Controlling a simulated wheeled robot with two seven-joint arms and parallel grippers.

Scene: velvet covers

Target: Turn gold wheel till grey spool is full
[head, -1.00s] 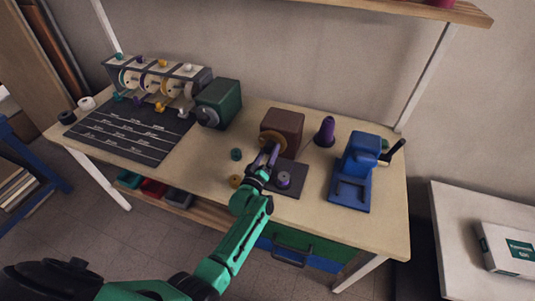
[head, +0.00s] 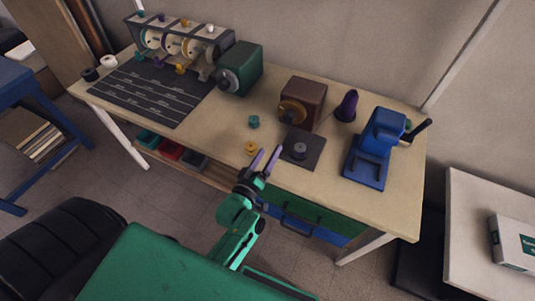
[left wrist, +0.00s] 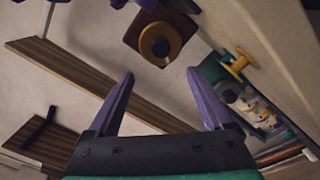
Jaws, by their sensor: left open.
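The gold wheel (head: 292,111) is on the front of a brown box (head: 310,95) on the workbench. It also shows in the left wrist view (left wrist: 168,36), ahead of the fingers. The grey spool (head: 300,149) stands upright on a dark square plate (head: 313,158) in front of the box. How full it is is too small to tell. My left gripper (head: 266,160) has purple fingers, spread and empty. It is near the bench's front edge, left of the plate and apart from the wheel. My right gripper is not in view.
A purple cone (head: 347,105) and a blue device (head: 375,150) with a dark handle stand to the right. Small teal (head: 253,122) and yellow (head: 251,149) spools stand left of the wheel. A green machine (head: 240,68) and a spool rack (head: 177,42) are further left.

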